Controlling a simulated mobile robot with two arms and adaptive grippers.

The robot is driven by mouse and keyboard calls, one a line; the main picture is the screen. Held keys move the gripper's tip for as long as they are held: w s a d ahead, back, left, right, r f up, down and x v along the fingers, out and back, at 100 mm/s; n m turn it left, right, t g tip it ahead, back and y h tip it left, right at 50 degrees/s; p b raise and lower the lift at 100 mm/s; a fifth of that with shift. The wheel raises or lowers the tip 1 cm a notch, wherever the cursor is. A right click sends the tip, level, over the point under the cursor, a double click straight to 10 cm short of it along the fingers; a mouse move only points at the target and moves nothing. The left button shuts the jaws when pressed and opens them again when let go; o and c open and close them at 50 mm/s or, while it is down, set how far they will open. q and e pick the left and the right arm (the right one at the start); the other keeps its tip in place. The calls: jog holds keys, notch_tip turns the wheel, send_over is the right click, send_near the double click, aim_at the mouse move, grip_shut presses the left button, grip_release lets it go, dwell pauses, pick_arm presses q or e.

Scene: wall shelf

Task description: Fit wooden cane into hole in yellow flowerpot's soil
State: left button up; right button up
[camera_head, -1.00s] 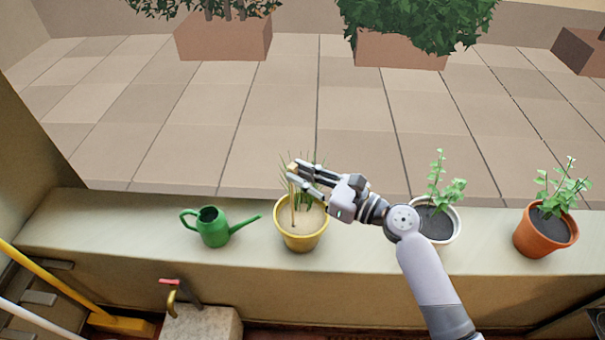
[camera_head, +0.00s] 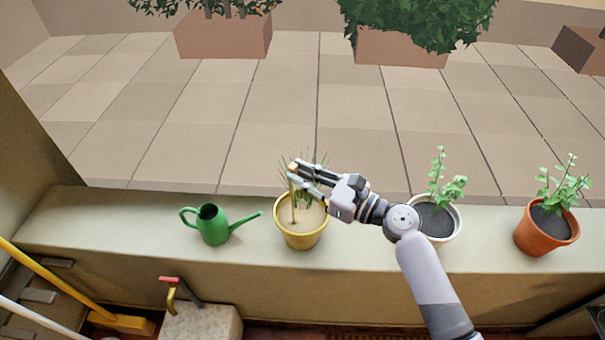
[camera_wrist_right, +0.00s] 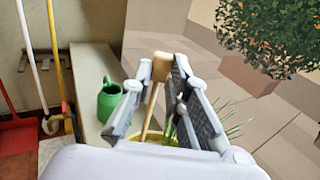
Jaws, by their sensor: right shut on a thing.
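The yellow flowerpot (camera_head: 301,238) stands on the ledge, with pale soil and a spiky green plant in it. My right gripper (camera_head: 297,172) is above the pot, shut on the wooden cane (camera_head: 292,205). The cane is about upright, its top between the fingertips and its lower end over or at the soil; I cannot tell whether it is in the hole. In the right wrist view the cane (camera_wrist_right: 152,98) runs down between the fingers to the yellow pot's rim (camera_wrist_right: 155,137), and its lower end is hidden. My left gripper is not in view.
A green watering can (camera_head: 213,226) stands left of the pot. A white pot (camera_head: 440,237) and an orange pot (camera_head: 545,234), both with plants, stand to the right. A tap (camera_head: 172,292) and a yellow broom (camera_head: 55,279) are below the ledge.

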jog(key=shift+f+b, duration=1.45)
jog(key=shift+f, duration=1.2)
dwell(2.2)
jog(key=o, duration=0.8)
jog(key=v, duration=1.2)
jog(key=shift+f, duration=0.1)
